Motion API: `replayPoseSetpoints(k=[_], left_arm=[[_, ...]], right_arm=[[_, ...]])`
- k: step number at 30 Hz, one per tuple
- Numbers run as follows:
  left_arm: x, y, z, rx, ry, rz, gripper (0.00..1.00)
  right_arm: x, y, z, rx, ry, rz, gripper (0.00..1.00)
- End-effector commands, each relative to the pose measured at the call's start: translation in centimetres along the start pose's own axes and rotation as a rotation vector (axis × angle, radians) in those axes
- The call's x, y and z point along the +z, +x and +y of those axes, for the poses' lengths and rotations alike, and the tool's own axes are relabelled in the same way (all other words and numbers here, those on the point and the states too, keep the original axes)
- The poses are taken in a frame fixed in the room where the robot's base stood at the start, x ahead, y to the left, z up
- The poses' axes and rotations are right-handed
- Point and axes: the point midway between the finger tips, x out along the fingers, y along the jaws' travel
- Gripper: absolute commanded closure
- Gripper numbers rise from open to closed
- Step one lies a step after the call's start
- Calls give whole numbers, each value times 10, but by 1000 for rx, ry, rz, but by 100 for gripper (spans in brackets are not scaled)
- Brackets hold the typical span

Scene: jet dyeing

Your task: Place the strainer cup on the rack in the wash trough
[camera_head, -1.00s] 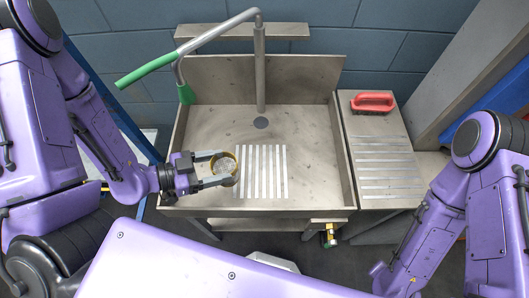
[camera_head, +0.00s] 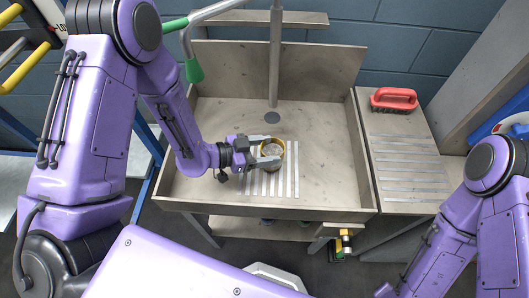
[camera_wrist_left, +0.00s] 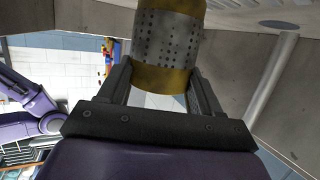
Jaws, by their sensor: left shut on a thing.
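The strainer cup (camera_head: 272,149) is a small perforated metal cup with brass-yellow bands. My left gripper (camera_head: 266,152) is shut on it, with one finger on each side. In the left wrist view the cup (camera_wrist_left: 168,42) shows large between the two fingers (camera_wrist_left: 160,85). The rack (camera_head: 270,185) is a set of pale slats in the front middle of the grey wash trough (camera_head: 320,150). The cup appears over the rack's back middle part. I cannot tell whether it touches the slats. My right gripper is out of view; only its arm shows.
A tap post (camera_head: 275,60) with a green-handled pipe stands behind a dark drain (camera_head: 272,117). A red-handled brush (camera_head: 393,99) lies on the slatted side board (camera_head: 410,165) at right. The trough's right half is clear. Trough walls stand around the rack.

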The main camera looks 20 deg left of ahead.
Motion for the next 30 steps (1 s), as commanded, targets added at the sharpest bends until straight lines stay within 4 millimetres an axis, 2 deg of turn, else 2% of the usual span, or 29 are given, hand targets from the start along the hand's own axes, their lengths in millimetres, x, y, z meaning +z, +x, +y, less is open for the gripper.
replayPoseSetpoints(k=[1, 3, 14, 15, 17, 24, 27, 30], left_arm=[[10, 2, 1, 0, -5, -2, 84], [16, 4, 1, 0, -2, -1, 84], [22, 6, 0, -1, 0, 0, 84], [21, 5, 0, 0, 0, 0, 26], [20, 5, 0, -1, 0, 0, 7], [20, 5, 0, -1, 0, 0, 7], [14, 3, 0, 0, 0, 0, 7], [18, -11, -1, -4, -1, 0, 7]], right_arm=[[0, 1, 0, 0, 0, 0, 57], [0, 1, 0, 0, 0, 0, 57], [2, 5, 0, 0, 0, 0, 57], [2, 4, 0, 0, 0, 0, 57], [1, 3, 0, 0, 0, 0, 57], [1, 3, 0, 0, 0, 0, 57], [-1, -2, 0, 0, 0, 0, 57], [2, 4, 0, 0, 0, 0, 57]])
